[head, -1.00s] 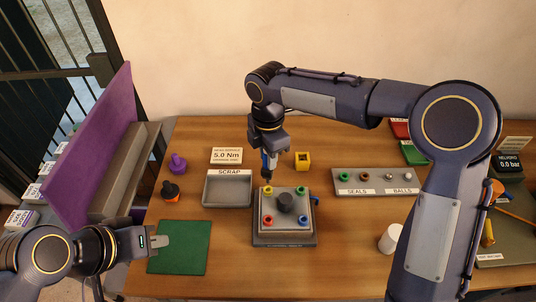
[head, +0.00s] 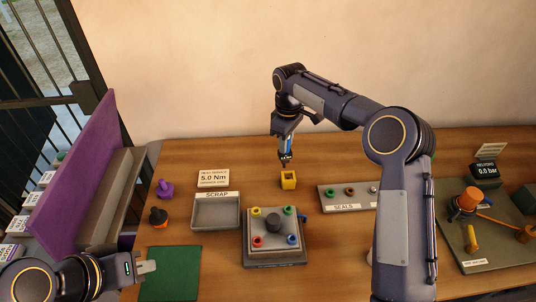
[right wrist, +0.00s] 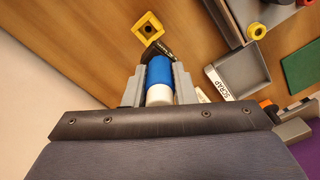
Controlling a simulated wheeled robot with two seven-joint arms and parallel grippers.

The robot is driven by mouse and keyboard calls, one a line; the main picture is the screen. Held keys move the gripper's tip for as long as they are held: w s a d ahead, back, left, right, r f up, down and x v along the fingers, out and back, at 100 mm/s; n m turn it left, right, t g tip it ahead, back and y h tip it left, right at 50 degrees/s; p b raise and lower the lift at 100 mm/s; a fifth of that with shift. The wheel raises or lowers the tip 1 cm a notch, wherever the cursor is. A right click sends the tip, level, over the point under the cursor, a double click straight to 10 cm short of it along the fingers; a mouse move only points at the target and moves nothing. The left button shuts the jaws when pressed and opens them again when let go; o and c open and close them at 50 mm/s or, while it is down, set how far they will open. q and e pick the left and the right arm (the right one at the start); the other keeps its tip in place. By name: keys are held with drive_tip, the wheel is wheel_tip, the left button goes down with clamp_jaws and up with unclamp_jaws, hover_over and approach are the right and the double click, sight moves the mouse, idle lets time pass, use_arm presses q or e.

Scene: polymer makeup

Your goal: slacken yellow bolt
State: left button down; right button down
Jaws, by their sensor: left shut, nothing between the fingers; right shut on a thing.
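The yellow bolt (head: 256,212) is a small yellow ring at the back left corner of the grey fixture (head: 258,251); it also shows in the right wrist view (right wrist: 256,31). Red, green and blue ones sit at the other corners, around a dark central knob (head: 273,223). My right gripper (head: 285,151) is shut on a blue-and-white handled tool (right wrist: 159,78) with a dark tip. The tip is close to the yellow square block with a hole (head: 288,180); I cannot tell if they touch. My left gripper (head: 147,266) is shut and empty above the green mat (head: 170,275).
The scrap tray (head: 216,228) stands left of the fixture, with a 5.0 Nm sign (head: 213,178) behind it. A seals tray (head: 345,208) is to the right, partly hidden by my right arm. Purple (head: 165,188) and black-orange (head: 158,217) knobs stand at left.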

sight(291, 152)
drive_tip(key=shift+w+d+f+m, duration=0.2)
drive_tip(key=shift+w+d+m, duration=0.6)
drive_tip(key=shift+d+m, duration=0.2)
drive_tip(key=shift+f+b, duration=1.5)
drive_tip(key=shift+f, duration=1.45)
drive_tip(key=shift+p, duration=0.55)
drive_tip(key=shift+f+b, duration=1.15)
drive_tip(key=shift+f, duration=0.8)
drive_tip(key=c, duration=1.1)
unclamp_jaws()
drive_tip(key=shift+s, duration=0.1)
